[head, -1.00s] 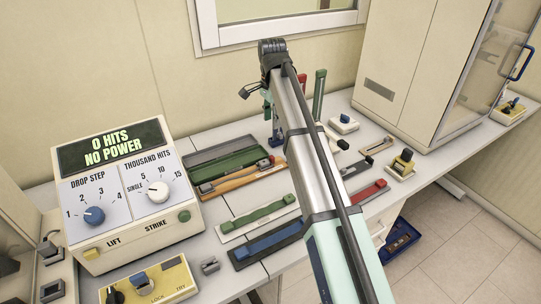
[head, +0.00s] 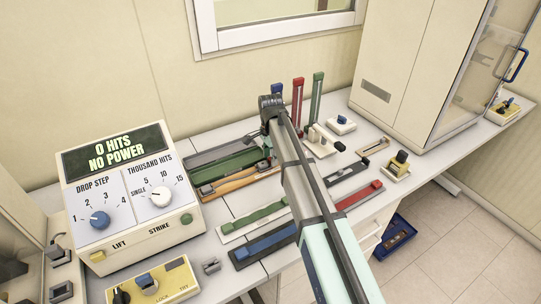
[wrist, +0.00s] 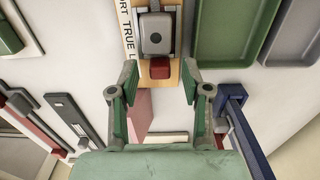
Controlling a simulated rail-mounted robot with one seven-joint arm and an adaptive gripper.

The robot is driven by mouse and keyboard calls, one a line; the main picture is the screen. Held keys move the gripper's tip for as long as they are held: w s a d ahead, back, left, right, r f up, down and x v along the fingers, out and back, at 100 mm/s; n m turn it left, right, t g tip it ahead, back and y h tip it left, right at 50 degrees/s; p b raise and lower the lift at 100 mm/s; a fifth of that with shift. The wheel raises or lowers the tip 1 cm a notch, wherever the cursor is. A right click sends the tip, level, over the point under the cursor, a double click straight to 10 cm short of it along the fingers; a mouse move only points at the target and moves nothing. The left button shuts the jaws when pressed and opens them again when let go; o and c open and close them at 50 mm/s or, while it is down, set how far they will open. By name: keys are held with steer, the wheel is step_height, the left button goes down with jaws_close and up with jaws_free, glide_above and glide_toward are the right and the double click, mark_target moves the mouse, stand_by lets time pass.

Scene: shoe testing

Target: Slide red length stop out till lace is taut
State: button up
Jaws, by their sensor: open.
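The red length stop (wrist: 159,68) is a small red block on a pale wooden board (wrist: 130,22) lettered "TRUE L…". It sits just below a grey clamp-like block (wrist: 156,33) in the wrist view. My gripper (wrist: 160,70) is open, its green-padded fingers on either side of the stop, with visible gaps. I cannot tell its height above the stop. In the head view the wooden board (head: 235,182) lies on the bench, and my arm hides the gripper. I cannot make out a lace.
Green and grey trays (wrist: 226,30) lie beside the board. A blue upright post (wrist: 245,130) stands close to the right finger. Green (head: 253,219) and blue (head: 265,243) slides lie in front. A control box (head: 130,195) stands at the left.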

steer(key=shift+f, duration=0.15)
jaws_close()
steer(key=shift+w+d, duration=0.15)
steer(key=shift+d, duration=0.1)
jaws_free()
step_height(320, 180, up, 12)
stand_by(0.7)
